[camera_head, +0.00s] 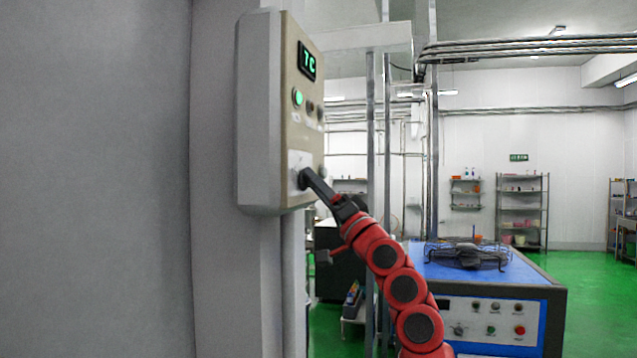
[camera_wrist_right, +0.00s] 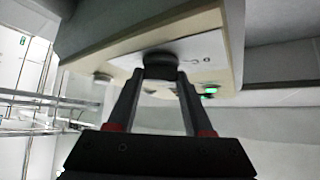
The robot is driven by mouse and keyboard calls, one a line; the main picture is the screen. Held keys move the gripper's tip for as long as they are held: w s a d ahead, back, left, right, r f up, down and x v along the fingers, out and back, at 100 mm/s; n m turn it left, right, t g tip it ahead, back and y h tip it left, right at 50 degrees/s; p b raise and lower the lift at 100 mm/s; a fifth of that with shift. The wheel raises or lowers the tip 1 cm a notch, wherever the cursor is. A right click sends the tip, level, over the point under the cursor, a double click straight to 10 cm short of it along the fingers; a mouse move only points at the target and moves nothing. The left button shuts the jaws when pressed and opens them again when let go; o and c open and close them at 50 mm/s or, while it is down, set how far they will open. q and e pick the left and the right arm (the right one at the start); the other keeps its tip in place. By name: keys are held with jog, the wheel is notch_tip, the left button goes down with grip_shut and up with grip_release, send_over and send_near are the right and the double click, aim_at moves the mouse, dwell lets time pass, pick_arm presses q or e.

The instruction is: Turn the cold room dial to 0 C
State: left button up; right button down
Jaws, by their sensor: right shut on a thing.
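The cold room control box (camera_head: 262,120) is mounted on the grey wall column at the left of the head view. Its front panel has a green-lit display (camera_head: 307,61) and a lit green button (camera_head: 297,97). My right gripper (camera_head: 304,178) reaches the white plate at the panel's lower part. In the right wrist view, my right gripper (camera_wrist_right: 158,80) is shut on the dark round dial (camera_wrist_right: 160,62), one finger on each side. The dial's pointer and the scale reading are not readable. My left gripper is not in view.
A blue-topped machine (camera_head: 545,276) with buttons and a wire rack on top stands at the right. Metal posts (camera_head: 371,130) rise just behind the box. Shelves (camera_head: 522,205) line the far wall. Green floor (camera_head: 600,310) is open at the far right.

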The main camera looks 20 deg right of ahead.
jog(key=shift+w+a+f+n+y+p, duration=0.1)
jog(key=shift+a+f+n+y+p, duration=0.05)
jog(key=shift+n+y, duration=0.45)
jog(key=shift+a+f+n+y+p, duration=0.1)
jog(key=shift+n+y+p, duration=0.05)
jog(key=shift+n+y, duration=0.4)
jog(key=c, duration=0.6)
grip_release()
jog(key=shift+o, duration=1.4)
jog(key=shift+w+a+h, duration=0.1)
jog(key=shift+h, duration=0.15)
jog(key=shift+w+a, duration=0.1)
jog(key=shift+a, duration=0.05)
jog(key=shift+d, duration=0.25)
jog(key=shift+s+d+f+b, duration=0.2)
jog(key=shift+s+b, duration=0.1)
jog(key=shift+s, duration=0.1)
jog(key=b+v, duration=0.7)
jog(key=v, duration=0.9)
jog(key=shift+s+f, duration=0.1)
jog(key=shift+s, duration=0.05)
